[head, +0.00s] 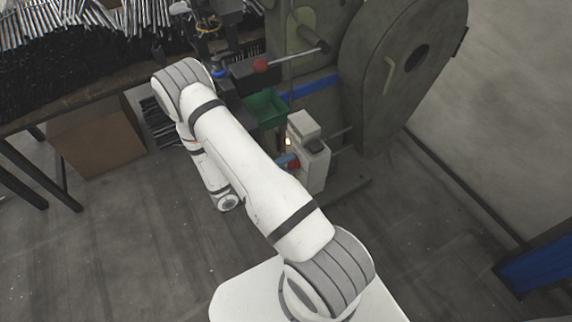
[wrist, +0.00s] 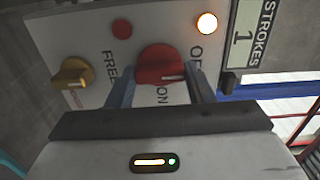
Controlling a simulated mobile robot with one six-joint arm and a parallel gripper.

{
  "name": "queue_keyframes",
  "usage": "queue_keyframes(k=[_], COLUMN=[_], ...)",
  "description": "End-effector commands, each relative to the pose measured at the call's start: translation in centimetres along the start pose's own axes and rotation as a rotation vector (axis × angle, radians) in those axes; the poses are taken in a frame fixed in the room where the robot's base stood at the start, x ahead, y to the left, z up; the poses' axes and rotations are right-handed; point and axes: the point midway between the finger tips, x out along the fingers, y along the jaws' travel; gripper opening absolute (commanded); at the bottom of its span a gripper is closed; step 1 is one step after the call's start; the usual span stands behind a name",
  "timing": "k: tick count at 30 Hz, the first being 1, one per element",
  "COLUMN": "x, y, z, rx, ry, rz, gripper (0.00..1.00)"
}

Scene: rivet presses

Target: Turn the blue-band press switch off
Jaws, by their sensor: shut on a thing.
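The blue-band press (head: 310,88) stands at top centre in the head view, with its white control box (head: 310,160) low on its front. In the wrist view the box's panel (wrist: 60,30) carries a red rotary switch (wrist: 160,62). The switch's white mark is on its lower side, near the letters ON. Lettering partly reading OFF is to its upper right. My gripper (wrist: 163,92) is shut on the red switch, one blue finger on each side. In the head view my arm hides most of the gripper.
A lamp (wrist: 207,23) glows on the panel. A yellow knob (wrist: 73,75) and a small dark red round part (wrist: 122,28) are beside the switch. A STROKES counter (wrist: 243,35) shows 1. A green bin (head: 266,108) is above the box. A table of rods (head: 75,60) is left.

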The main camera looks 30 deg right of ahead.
Motion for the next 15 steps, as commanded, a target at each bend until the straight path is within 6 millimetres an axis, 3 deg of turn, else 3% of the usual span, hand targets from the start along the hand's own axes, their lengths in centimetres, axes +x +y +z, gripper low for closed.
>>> queue_keyframes(k=[9,10,15], x=[-0.02,-0.02,-0.02], y=[0.02,0.02,0.01], z=[0.05,0.05,0.03], rx=[-0.003,-0.003,-0.002], ry=[-0.002,-0.002,-0.002], rz=[0.000,0.000,0.000], gripper=[0.24,0.49,0.63])
